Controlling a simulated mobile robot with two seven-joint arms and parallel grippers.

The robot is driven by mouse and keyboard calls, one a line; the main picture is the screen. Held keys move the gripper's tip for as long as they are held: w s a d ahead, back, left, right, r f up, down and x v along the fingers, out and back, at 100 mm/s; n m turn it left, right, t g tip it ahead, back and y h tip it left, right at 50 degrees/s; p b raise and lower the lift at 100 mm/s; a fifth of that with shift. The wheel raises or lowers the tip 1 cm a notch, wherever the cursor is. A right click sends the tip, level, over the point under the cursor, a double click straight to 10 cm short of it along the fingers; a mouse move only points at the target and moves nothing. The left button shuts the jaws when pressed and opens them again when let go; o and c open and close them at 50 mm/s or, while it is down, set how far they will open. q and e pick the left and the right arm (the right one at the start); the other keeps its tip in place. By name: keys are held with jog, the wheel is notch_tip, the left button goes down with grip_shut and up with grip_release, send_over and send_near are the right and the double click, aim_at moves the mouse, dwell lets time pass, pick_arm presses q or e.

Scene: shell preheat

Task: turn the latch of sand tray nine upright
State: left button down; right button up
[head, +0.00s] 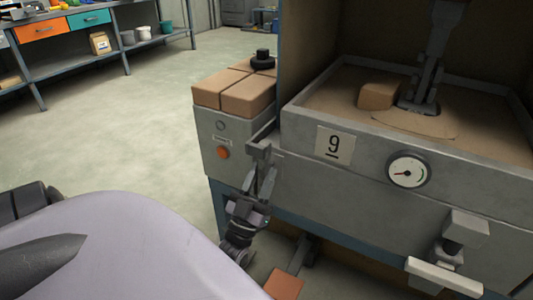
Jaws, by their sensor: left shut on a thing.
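Sand tray nine (300,158) is a grey metal tray with a "9" label (335,145) on its front wall and brown sand inside. My left gripper (265,168) points upward at the tray's front left corner. Its fingers are shut on a grey metal piece (258,149) there, which looks like the latch; the fingers partly hide it, and I cannot tell its exact tilt. Another grey fitting (465,229), with a dark pivot and a pale flat bar (443,277), sticks out at the front right. My right gripper is not in view.
A round gauge (407,170) is on the tray front. A dark jointed piece (427,80) stands in the sand beside a brown block (379,94). Brown blocks (246,97) lie on a grey cabinet with an orange button (223,153). Open floor (130,140) lies left.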

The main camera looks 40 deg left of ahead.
pick_arm(q)
jog(key=shift+n+y, duration=0.4)
jog(key=c, duration=0.9)
grip_release()
jog(key=shift+v, duration=3.6)
